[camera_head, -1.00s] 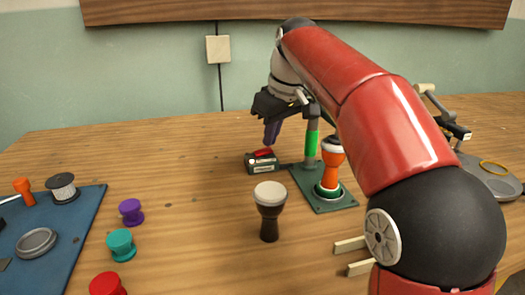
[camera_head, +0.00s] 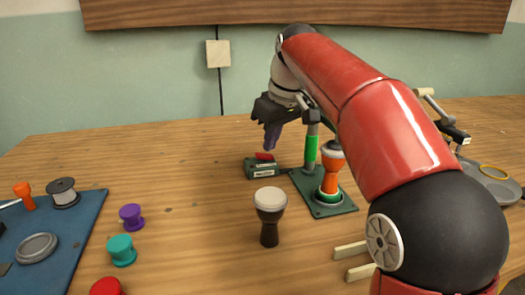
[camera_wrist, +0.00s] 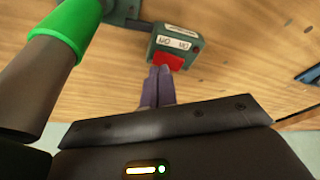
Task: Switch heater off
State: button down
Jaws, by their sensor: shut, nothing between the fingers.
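A small dark green switch box (camera_head: 262,172) with a red rocker (camera_head: 264,156) stands on the table, left of a green-based stand (camera_head: 325,205). The wrist view shows the box (camera_wrist: 192,42) with white labels, too small to read surely, and its red rocker (camera_wrist: 168,61). My gripper (camera_head: 269,148) points down just above the rocker, its purple fingers closed together and empty. In the wrist view the fingertips (camera_wrist: 158,70) overlap the rocker's near edge; I cannot tell whether they touch.
A dark goblet drum with a pale top (camera_head: 269,215) stands in front of the box. Purple (camera_head: 131,216), teal (camera_head: 121,249) and red (camera_head: 106,287) spools stand to the left, beside a blue mat (camera_head: 72,235). Open table lies left of the box.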

aim_at(271, 156)
jog(key=shift+r+p, duration=1.65)
jog(key=shift+r, duration=1.35)
